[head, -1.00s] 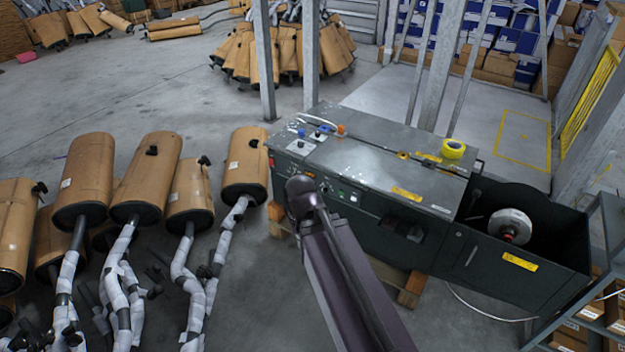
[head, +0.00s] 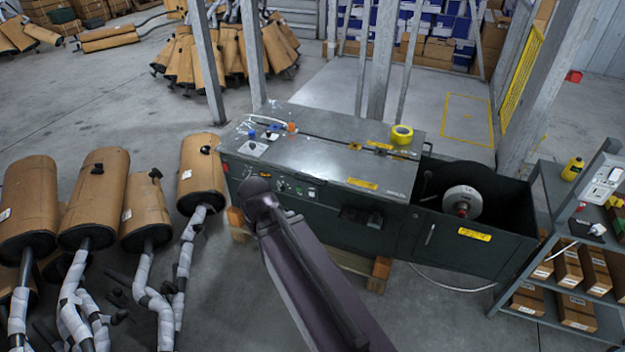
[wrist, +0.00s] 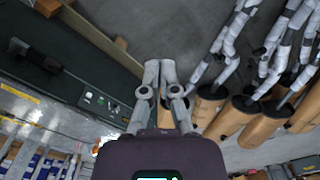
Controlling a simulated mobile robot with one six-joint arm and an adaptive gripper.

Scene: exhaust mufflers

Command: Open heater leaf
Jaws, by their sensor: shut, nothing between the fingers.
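The dark grey strapping machine (head: 330,150) stands on a wooden pallet in the middle of the head view. Its top has two panels split by a long seam, with coloured knobs at the left end. I cannot tell which part is the heater leaf; no raised panel shows. My arm reaches up in front of the machine and hides part of its front. In the wrist view, my gripper (wrist: 159,66) is shut and empty, with floor behind its fingertips. The machine's front with its control buttons (wrist: 97,99) lies to its left, apart from the fingers.
Wrapped mufflers (head: 100,195) stand on the floor at left, near my arm. A grey shelf (head: 560,200) with cartons stands at right. Metal posts (head: 382,60) rise behind.

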